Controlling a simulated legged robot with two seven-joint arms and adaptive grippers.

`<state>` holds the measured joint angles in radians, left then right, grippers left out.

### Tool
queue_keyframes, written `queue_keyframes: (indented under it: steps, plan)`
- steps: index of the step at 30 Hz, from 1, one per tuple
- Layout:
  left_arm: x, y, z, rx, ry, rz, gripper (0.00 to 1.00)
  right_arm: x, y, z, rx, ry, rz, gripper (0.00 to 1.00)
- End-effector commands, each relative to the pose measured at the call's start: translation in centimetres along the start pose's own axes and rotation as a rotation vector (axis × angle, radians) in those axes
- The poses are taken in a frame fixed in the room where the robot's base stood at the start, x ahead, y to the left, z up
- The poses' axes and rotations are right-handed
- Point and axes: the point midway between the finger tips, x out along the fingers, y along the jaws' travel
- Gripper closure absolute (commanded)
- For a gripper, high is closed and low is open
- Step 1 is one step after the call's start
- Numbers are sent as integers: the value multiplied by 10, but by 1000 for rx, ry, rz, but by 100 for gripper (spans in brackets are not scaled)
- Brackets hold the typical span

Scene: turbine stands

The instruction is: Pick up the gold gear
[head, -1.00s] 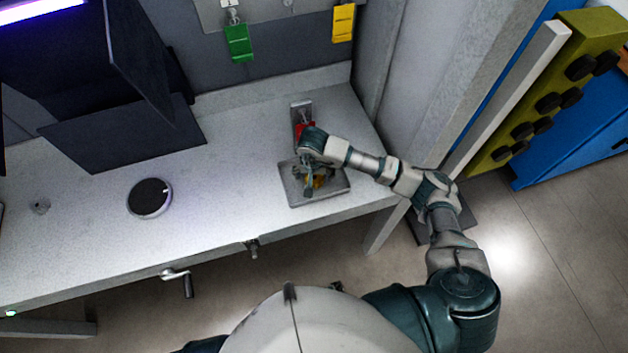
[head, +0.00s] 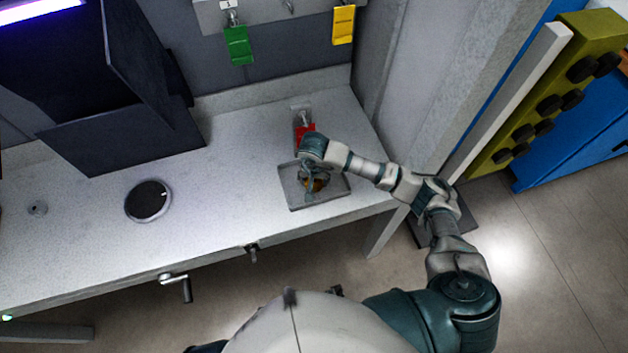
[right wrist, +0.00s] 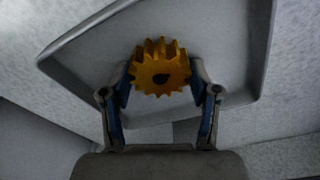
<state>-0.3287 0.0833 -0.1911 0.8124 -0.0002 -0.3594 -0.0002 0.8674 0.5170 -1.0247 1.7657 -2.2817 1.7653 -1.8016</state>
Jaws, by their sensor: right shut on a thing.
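The gold gear (right wrist: 160,68) is a toothed wheel with a dark centre hole, seen in the right wrist view between the two fingers of my right gripper (right wrist: 160,82). The fingers are shut on its left and right sides. In the head view the gear (head: 315,184) is a small orange-gold patch, partly hidden by my right gripper (head: 313,178). Both are over the grey tray (head: 335,193) on the table. I cannot tell how far the gear is above the tray floor. My left gripper is not in view.
A red object (head: 305,130) on a small stand lies just behind the tray. A black round disc (head: 148,201) and a dark monitor (head: 150,65) are further left on the white table (head: 230,200). Green (head: 238,45) and yellow (head: 343,25) tags hang at the back.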

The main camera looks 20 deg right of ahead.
Motion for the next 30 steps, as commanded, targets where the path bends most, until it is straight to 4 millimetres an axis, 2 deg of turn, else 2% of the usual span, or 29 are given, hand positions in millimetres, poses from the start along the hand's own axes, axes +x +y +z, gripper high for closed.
queue_keyframes:
  steps: [5, 10, 14, 30]
  plan:
    - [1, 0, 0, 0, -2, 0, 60, -5, 0, -1, 0, 2, -1, 100]
    - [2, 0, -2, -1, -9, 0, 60, -21, 0, -4, 0, 5, -2, 100]
    - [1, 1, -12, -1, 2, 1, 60, -37, 0, -2, -2, 3, -2, 100]
    - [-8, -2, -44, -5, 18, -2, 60, -62, 13, 124, -4, 1, -2, 100]
